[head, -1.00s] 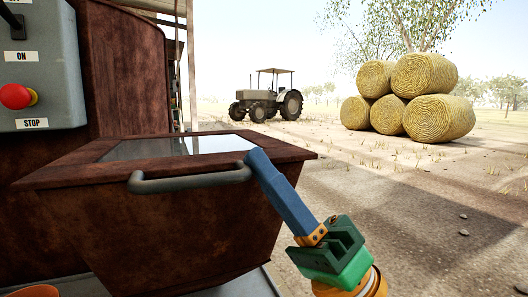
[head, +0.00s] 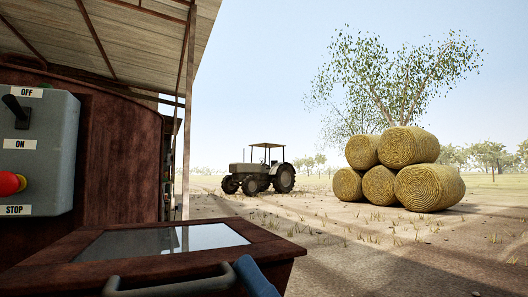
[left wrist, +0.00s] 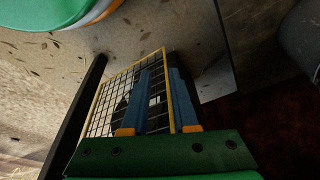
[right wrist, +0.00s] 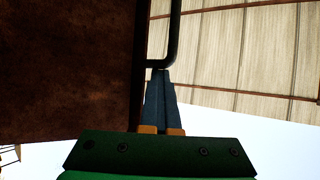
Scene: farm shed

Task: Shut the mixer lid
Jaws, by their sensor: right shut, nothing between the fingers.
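The mixer lid (head: 262,236) is a rusty brown frame around a glass window. It lies nearly flat on top of the mixer at the lower left of the head view. Its dark handle (head: 170,287) runs along the front edge, partly cut off below. My right gripper (head: 252,276) has blue fingers, shut and empty, at the handle's right end. In the right wrist view its fingertips (right wrist: 160,74) are close by the handle (right wrist: 172,40); contact is unclear. My left gripper (left wrist: 160,70) shows only in its wrist view, with a gap between its fingers and nothing held.
A grey control box (head: 45,150) with a lever and red button is on the left. A yellow-framed wire mesh (left wrist: 105,98) lies beyond my left fingers. A tractor (head: 262,172) and hay bales (head: 425,188) stand far off. The ground right of the mixer is clear.

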